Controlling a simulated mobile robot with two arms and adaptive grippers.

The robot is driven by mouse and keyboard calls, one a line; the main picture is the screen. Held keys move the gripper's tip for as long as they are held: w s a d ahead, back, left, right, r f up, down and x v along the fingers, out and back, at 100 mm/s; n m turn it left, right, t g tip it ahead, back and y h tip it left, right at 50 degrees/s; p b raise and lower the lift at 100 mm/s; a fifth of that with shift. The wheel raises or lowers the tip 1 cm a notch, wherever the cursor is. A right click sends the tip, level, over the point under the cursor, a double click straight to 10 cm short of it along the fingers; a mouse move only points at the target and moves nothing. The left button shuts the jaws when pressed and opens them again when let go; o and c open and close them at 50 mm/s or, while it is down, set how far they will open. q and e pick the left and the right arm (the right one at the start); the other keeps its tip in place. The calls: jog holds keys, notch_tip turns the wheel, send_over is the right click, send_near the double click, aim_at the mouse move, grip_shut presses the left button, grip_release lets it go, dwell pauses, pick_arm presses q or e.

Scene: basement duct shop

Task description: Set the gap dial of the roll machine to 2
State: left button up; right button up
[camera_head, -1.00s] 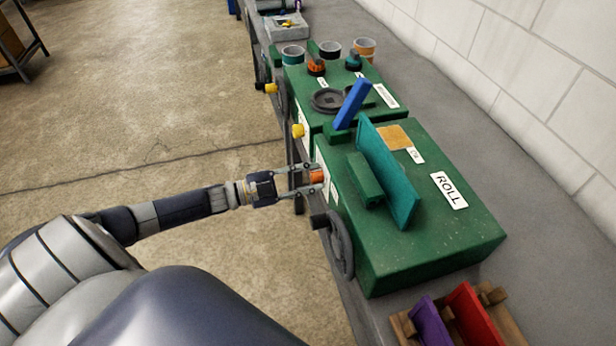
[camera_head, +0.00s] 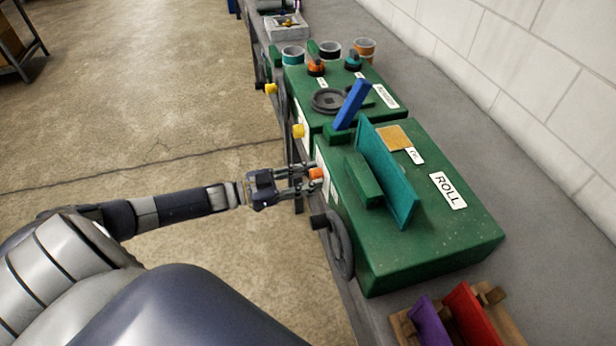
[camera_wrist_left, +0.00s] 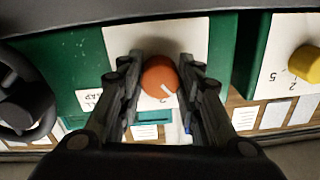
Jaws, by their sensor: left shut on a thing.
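The roll machine (camera_head: 440,235) is a green box labelled ROLL on the bench. Its gap dial (camera_head: 317,174) is an orange knob on the side facing my left arm. In the left wrist view the orange dial (camera_wrist_left: 160,77) sits on a white plate, with a white pointer mark towards the lower right. A numeral resembling a 2 shows just below the knob; the other numerals are hidden. My left gripper (camera_head: 311,175) is shut on the dial, with one finger (camera_wrist_left: 162,72) on each side in the wrist view. My right gripper is not in view.
A dark handwheel (camera_head: 340,243) stands beside the dial, nearer me. A yellow knob (camera_head: 298,131) is on the neighbouring green machine (camera_head: 302,84). A rack with purple and red pieces (camera_head: 405,326) stands at the bench's near end.

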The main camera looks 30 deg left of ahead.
pick_arm(q)
jog(key=n, duration=0.4)
jog(key=shift+n, duration=0.4)
dwell(0.4)
jog(key=o, duration=1.1)
jog(key=shift+s+a, duration=0.1)
jog(key=shift+s, duration=0.15)
jog(key=v, duration=1.1)
jog(key=shift+s+a, duration=0.15)
jog(key=shift+a, duration=0.15)
